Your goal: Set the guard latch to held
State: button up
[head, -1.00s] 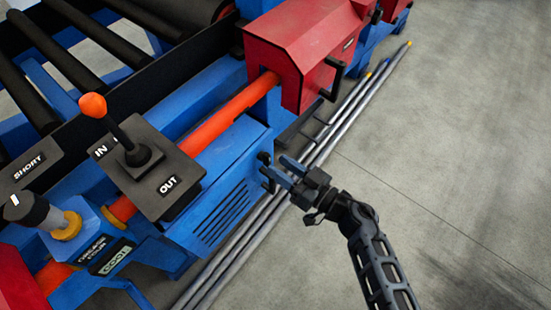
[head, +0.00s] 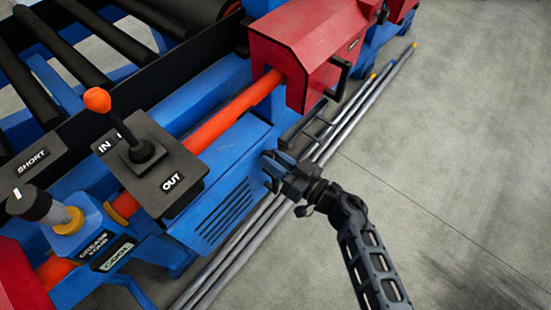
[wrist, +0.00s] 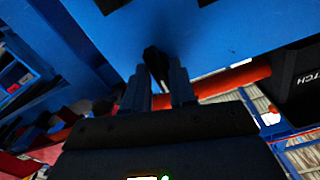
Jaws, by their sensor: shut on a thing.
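My gripper (head: 272,171) is at the front right end of the blue housing (head: 226,195) in the head view. In the wrist view my gripper (wrist: 160,88) has its two fingers closed around a small black latch lever (wrist: 154,60), against a blue face. The fingers hide most of the lever in the head view, so its setting cannot be read. A dark plate (wrist: 300,75) at the right of the wrist view shows lettering ending in "TCH". The red guard (head: 308,50) with a black handle (head: 341,76) stands beyond the gripper.
An orange bar (head: 235,112) runs behind the blue housing. A lever with an orange knob (head: 97,100) stands on the IN/OUT plate (head: 170,165). Long grey rods (head: 345,125) lie on the floor beside the machine. The floor at right is clear.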

jog(key=shift+r+n+p, duration=0.1)
jog(key=shift+n+p, duration=0.3)
jog(key=shift+n, duration=0.1)
grip_shut()
jog(key=shift+n, duration=1.1)
jog(key=o, duration=0.7)
grip_release()
jog(key=shift+o, duration=0.2)
jog(key=p+v, duration=0.1)
jog(key=v, duration=0.6)
jog(key=shift+s+d, duration=0.3)
